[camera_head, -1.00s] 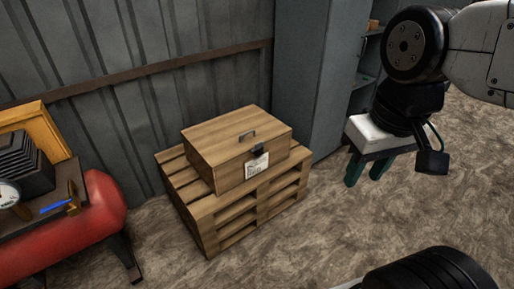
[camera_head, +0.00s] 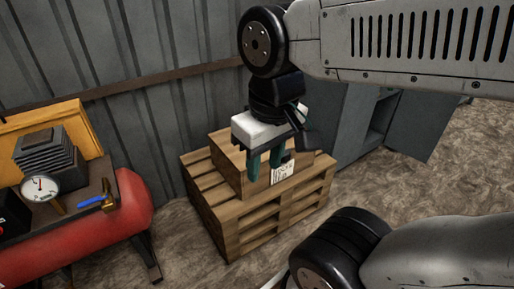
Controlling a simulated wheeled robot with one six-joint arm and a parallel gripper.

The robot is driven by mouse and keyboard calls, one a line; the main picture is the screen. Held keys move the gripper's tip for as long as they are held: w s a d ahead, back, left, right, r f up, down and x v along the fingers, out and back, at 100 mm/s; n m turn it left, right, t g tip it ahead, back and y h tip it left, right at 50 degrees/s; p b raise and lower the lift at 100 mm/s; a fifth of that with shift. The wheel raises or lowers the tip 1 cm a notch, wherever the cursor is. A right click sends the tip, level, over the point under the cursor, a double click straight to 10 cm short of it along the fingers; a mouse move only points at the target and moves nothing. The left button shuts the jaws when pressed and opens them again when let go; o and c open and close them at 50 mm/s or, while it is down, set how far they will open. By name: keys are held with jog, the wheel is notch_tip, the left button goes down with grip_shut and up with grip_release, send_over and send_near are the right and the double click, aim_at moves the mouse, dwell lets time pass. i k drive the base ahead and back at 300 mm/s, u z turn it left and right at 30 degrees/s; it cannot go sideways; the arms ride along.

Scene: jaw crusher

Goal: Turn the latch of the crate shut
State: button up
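The wooden crate (camera_head: 229,168) sits with its lid down on a wooden pallet stack. My gripper and wrist cover much of its top. A white paper label (camera_head: 281,174) with dark marks is on its front. A dark patch just above the label (camera_head: 288,156) looks like part of the black latch; most of it is hidden and I cannot tell how it is turned. My gripper (camera_head: 265,169) points down in front of the crate in the view. Its teal fingers are apart, with nothing seen between them. I cannot tell whether they touch the crate.
The pallet stack (camera_head: 236,226) stands on the dirt floor against a corrugated metal wall (camera_head: 150,120). A grey cabinet (camera_head: 335,115) stands behind at right.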

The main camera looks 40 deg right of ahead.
aim_at(287, 150)
jog(key=z, duration=0.15)
jog(key=i, duration=0.85)
jog(key=z, duration=0.75)
